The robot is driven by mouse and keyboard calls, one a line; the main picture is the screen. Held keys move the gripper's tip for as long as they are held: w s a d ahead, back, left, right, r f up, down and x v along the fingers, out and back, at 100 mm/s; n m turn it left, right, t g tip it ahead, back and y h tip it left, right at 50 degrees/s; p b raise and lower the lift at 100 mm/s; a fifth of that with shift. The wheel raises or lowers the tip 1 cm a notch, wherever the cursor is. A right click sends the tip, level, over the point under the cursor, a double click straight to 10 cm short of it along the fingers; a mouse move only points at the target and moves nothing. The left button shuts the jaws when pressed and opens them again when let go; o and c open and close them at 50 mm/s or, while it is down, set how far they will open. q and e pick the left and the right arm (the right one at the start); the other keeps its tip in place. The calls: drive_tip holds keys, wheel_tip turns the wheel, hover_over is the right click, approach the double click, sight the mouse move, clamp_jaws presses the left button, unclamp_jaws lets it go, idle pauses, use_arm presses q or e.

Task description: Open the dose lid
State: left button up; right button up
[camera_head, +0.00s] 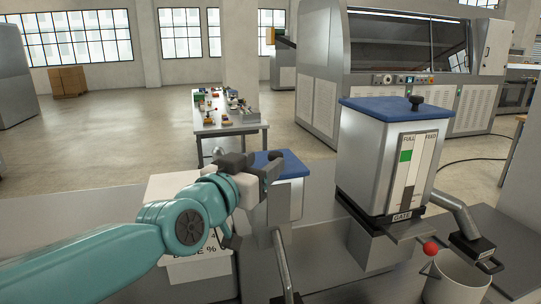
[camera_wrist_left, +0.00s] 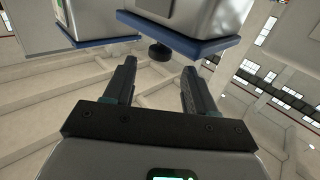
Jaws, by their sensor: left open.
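The smaller metal box (camera_head: 290,203), behind the sign reading DOSE, has a blue lid (camera_head: 291,164) that lies flat and looks shut. My left gripper (camera_head: 263,167) is open at the left side of this lid and hides part of it. In the left wrist view the picture is turned over. There a black knob (camera_wrist_left: 159,51) on a blue lid (camera_wrist_left: 178,36) shows between and beyond the open fingertips of my left gripper (camera_wrist_left: 160,70). The jaws hold nothing. My right gripper is not in view.
A taller hopper (camera_head: 356,160) with a blue lid and black knob stands to the right. A metal pipe (camera_head: 281,260) rises in front of the smaller box.

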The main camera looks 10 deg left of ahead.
sight(272, 157)
use_arm(q)
drive_tip(key=shift+x, duration=1.95)
drive_tip(key=shift+s+r, duration=0.1)
drive_tip(key=shift+s, duration=0.1)
drive_tip(key=shift+w, duration=0.1)
clamp_jaws()
drive_tip(key=shift+r+p, duration=0.15)
drive_tip(key=shift+p, duration=0.4)
drive_tip(key=w+r+n+g+p, duration=0.1)
drive_tip(key=p, duration=0.3)
drive_tip(key=r+n+g+p, duration=0.1)
drive_tip(key=r+p, duration=0.1)
drive_tip(key=p, duration=0.2)
drive_tip(key=w+a+r+n+g+p, duration=0.1)
drive_tip(key=p, duration=0.3)
drive_tip(key=shift+w+a+r+y, duration=0.1)
drive_tip(key=shift+w+r+y, duration=0.2)
drive_tip(key=shift+w+r, duration=0.1)
drive_tip(key=shift+w+a+r+g+p, duration=0.15)
drive_tip(key=shift+w+g+p, duration=0.15)
drive_tip(key=shift+g+p, duration=0.15)
drive_tip(key=shift+w+a+r, duration=0.2)
drive_tip(key=shift+w+r, duration=0.15)
drive_tip(key=shift+w, duration=0.1)
